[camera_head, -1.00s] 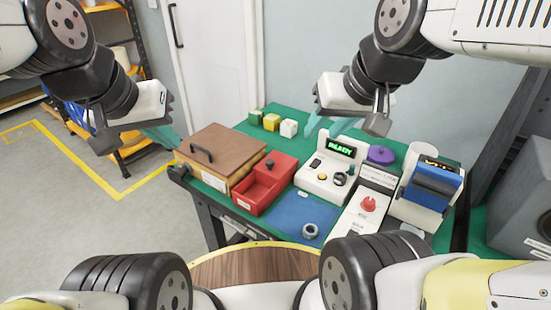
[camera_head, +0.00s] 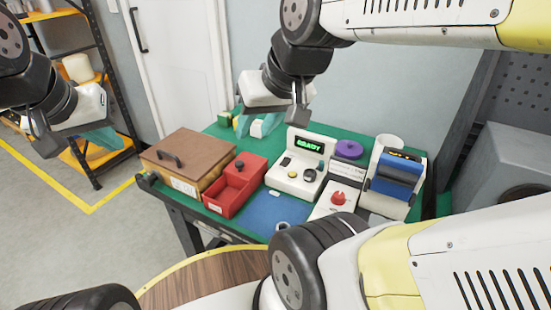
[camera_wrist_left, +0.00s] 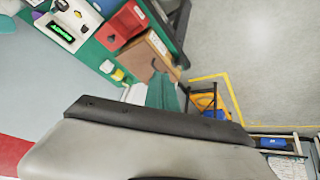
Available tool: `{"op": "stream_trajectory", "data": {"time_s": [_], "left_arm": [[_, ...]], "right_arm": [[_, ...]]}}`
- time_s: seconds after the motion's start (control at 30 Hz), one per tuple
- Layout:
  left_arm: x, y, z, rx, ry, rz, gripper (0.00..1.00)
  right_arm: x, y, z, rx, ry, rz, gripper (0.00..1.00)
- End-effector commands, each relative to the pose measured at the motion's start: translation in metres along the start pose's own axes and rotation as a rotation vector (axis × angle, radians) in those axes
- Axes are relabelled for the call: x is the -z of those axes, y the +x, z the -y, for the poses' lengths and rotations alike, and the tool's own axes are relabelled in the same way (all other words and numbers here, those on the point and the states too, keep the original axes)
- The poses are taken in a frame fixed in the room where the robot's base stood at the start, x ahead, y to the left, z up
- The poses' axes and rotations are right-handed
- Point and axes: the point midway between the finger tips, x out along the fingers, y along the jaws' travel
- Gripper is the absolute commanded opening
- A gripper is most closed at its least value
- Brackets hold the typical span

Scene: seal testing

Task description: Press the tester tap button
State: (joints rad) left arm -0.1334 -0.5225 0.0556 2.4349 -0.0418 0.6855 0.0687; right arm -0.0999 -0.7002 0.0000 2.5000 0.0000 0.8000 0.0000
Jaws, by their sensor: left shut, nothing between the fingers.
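The tester (camera_head: 290,186) is a white unit on the green table, its display (camera_head: 307,145) reading READY in green. A yellowish button (camera_head: 292,174), a dark button (camera_head: 285,161) and a dark round knob (camera_head: 310,175) are on its face. I cannot tell which is the tap button. The tester also shows at the upper left of the left wrist view (camera_wrist_left: 68,25). My left gripper (camera_head: 103,141) is shut and empty, left of the table and well away from the tester. Its teal fingers (camera_wrist_left: 162,92) show in the wrist view. My right gripper (camera_head: 256,125) appears open, behind the tester near small cubes.
A brown-lidded box (camera_head: 190,150) and red bin (camera_head: 237,185) stand left of the tester. A blue mat (camera_head: 262,212) lies in front. A white unit with a red knob (camera_head: 338,198), purple disc (camera_head: 348,149) and blue device (camera_head: 397,170) stand right. My arm hides the table's front right.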

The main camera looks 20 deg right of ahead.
Motion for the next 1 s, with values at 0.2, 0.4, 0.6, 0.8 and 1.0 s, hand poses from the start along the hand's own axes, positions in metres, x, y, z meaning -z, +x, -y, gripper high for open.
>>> {"op": "stream_trajectory", "data": {"time_s": [0.2, 0.4, 0.6, 0.8, 1.0], "left_arm": [[0.063, 0.085, -0.072, -0.065, 0.103, 0.004, 0.0], [0.084, 0.172, -0.173, -0.21, 0.164, 0.006, 0.0], [0.064, 0.246, -0.279, -0.392, 0.167, 0.037, 0.0], [0.035, 0.284, -0.348, -0.522, 0.138, 0.07, 0.0], [0.024, 0.294, -0.37, -0.566, 0.121, 0.083, 0.0]], "right_arm": [[0.0, 0.0, 0.0, 0.0, 0.0, 0.0, 0.36], [0.0, 0.0, 0.0, 0.0, 0.0, 0.0, 0.36], [0.0, 0.0, 0.0, 0.0, 0.0, 0.0, 0.36], [0.0, 0.0, 0.0, 0.0, 0.0, 0.0, 0.36], [0.0, 0.0, 0.0, 0.0, 0.0, 0.0, 0.36]]}}
